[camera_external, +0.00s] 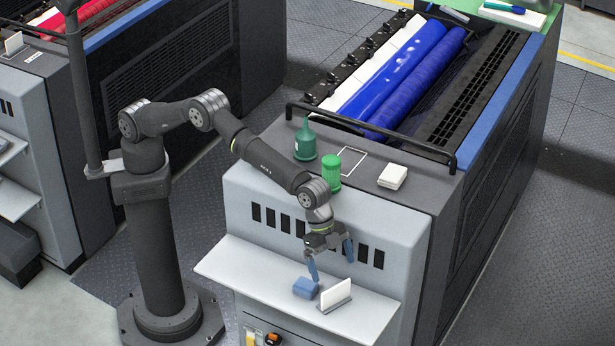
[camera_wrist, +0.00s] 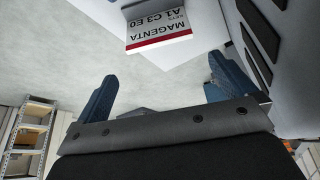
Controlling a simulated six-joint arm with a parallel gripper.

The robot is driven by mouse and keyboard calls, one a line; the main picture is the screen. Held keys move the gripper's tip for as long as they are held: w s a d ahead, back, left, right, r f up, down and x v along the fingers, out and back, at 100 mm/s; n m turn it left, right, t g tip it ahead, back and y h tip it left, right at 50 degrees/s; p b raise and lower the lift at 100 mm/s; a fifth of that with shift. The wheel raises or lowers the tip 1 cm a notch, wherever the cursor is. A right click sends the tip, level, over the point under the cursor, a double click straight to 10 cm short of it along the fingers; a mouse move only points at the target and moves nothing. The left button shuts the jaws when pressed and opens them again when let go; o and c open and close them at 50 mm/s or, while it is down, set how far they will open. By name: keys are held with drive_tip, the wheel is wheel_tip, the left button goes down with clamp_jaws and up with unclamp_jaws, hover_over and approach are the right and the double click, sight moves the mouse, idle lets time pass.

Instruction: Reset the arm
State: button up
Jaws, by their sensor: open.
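My gripper (camera_external: 331,261) hangs at the front of the ink unit, above the pale shelf (camera_external: 245,266). Its two blue fingers are spread apart with nothing between them. In the wrist view my gripper (camera_wrist: 165,88) also shows both blue fingers wide apart and empty. The arm reaches out from its dark column at the left, bent down over the unit's front panel.
On the shelf, a blue block (camera_external: 305,288) lies near the left fingertip, beside a white card (camera_external: 335,295) in a stand. A label card (camera_wrist: 158,28) reads MAGENTA. A dark green bottle (camera_external: 305,142), green jar (camera_external: 331,172) and white pad (camera_external: 393,176) stand on top.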

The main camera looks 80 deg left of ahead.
sight(336, 287)
drive_tip(key=x, duration=0.3)
drive_tip(key=a+x, duration=0.1)
drive_tip(key=x, duration=0.3)
drive_tip(key=s+a+f+x, duration=0.1)
drive_tip(key=x, duration=0.3)
drive_tip(key=shift+a+f, duration=0.1)
drive_tip(key=shift+f, duration=0.1)
drive_tip(key=shift+r, duration=1.65)
